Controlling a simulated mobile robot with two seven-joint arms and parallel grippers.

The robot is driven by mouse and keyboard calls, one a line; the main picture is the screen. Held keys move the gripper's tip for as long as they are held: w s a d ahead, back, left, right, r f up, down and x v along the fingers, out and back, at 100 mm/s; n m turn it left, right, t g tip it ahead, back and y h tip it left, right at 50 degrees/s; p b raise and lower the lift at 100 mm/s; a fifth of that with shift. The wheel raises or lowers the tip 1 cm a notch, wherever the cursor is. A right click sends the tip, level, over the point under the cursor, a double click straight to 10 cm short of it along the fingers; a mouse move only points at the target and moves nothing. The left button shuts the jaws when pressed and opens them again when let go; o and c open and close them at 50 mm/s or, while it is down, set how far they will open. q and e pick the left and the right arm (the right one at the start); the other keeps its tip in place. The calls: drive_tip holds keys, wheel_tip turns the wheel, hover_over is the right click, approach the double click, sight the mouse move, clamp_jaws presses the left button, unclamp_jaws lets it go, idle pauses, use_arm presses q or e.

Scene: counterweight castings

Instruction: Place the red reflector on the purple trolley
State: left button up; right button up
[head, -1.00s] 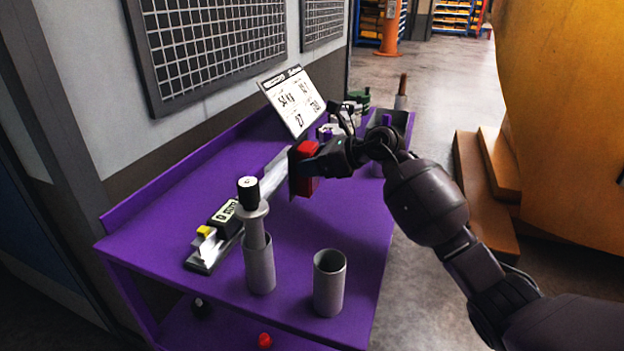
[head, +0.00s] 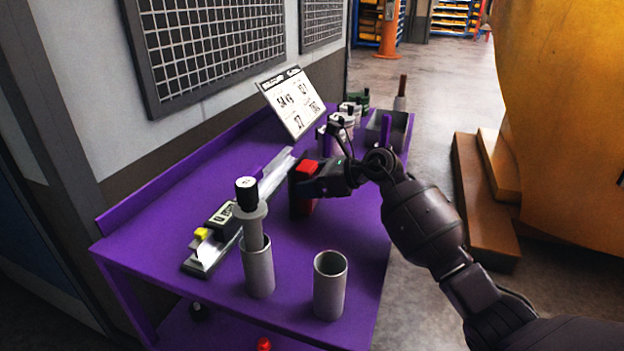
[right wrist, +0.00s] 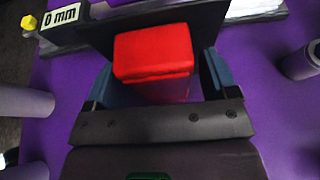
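The red reflector (head: 307,167) is a red block with a dark plate on its left side. It stands at about the middle of the purple trolley (head: 205,191), its base apparently on the top. My right gripper (head: 318,178) is low over the trolley at the reflector. In the right wrist view the red block (right wrist: 153,55) sits between the two fingers, with a strip of space by the right finger, so the gripper looks open around it. The dark plate (right wrist: 220,22) stands beyond the block. My left gripper is not in view.
A grey tube (head: 259,268) with a black-capped rod and an open grey tube (head: 330,285) stand in front. A long gauge with a display (head: 222,215) lies left. A sign (head: 293,102), several small bottles and a grey bin (head: 388,128) are behind.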

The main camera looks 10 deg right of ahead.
drive_tip(key=shift+o, duration=0.3)
drive_tip(key=shift+r, duration=0.15)
drive_tip(key=shift+d+r, duration=0.15)
drive_tip(key=p+v, duration=0.1)
drive_tip(key=v, duration=1)
drive_tip(key=shift+s+d, duration=0.2)
drive_tip(key=shift+s, duration=0.1)
